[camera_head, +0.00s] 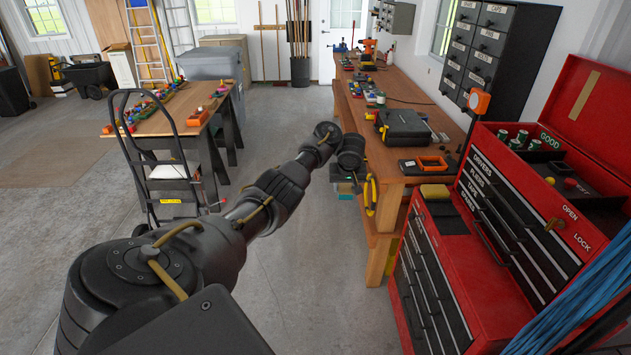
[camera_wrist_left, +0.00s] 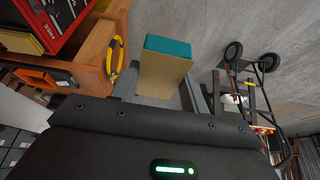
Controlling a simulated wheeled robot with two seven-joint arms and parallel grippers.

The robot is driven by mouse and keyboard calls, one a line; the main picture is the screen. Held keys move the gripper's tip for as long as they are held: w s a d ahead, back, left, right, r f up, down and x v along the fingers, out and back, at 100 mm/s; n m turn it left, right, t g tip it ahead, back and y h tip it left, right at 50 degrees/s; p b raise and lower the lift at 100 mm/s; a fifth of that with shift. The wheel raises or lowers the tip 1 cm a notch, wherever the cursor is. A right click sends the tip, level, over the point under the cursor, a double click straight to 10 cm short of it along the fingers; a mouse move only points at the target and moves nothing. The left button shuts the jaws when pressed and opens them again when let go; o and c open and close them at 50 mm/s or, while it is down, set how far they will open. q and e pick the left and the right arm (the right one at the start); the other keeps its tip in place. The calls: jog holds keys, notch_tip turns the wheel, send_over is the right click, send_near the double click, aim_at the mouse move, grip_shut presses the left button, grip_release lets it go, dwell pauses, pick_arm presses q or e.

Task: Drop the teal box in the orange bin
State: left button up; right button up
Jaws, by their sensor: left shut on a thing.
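The teal box (camera_wrist_left: 167,47) shows in the left wrist view with a teal face and a tan face. My left gripper (camera_wrist_left: 160,85) is shut on it, one finger on each side. In the head view only a small part of the teal box (camera_head: 345,188) shows below my left gripper (camera_head: 349,177), beside the workbench's left edge and over the floor. An orange open-topped bin (camera_head: 432,164) sits on the near end of the workbench, right of my left gripper. It also shows in the left wrist view (camera_wrist_left: 45,77). My right gripper is not in view.
The wooden workbench (camera_head: 385,160) holds a black case (camera_head: 403,126) and several tools. A red tool chest (camera_head: 510,230) stands at the near right. A hand truck (camera_head: 165,165) stands left. The floor between is clear.

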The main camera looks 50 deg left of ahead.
pick_arm(q)
jog(key=s+d+m+t+h, duration=0.1)
jog(key=s+d+m, duration=0.15)
jog(key=d, duration=0.55)
jog(key=s+d+m+h, duration=0.1)
jog(key=s+d+m, duration=0.15)
jog(key=d, duration=0.55)
jog(key=s+d+r+m+h, duration=0.25)
jog(key=d+r+m, duration=0.25)
jog(key=d, duration=0.3)
jog(key=s+d+r+m+h, duration=0.1)
jog(key=s+d+r+m, duration=0.35)
jog(key=d, duration=0.35)
jog(key=s+m+g, duration=0.1)
jog(key=s+m, duration=0.4)
jog(key=s, duration=0.2)
jog(key=s+f+h+b, duration=0.1)
jog(key=s+f+b, duration=0.2)
jog(key=f+b, duration=1.1)
jog(key=shift+a+f+m, duration=0.15)
jog(key=shift+f+m, duration=0.25)
jog(key=shift+m, duration=0.05)
jog(key=shift+s, duration=0.15)
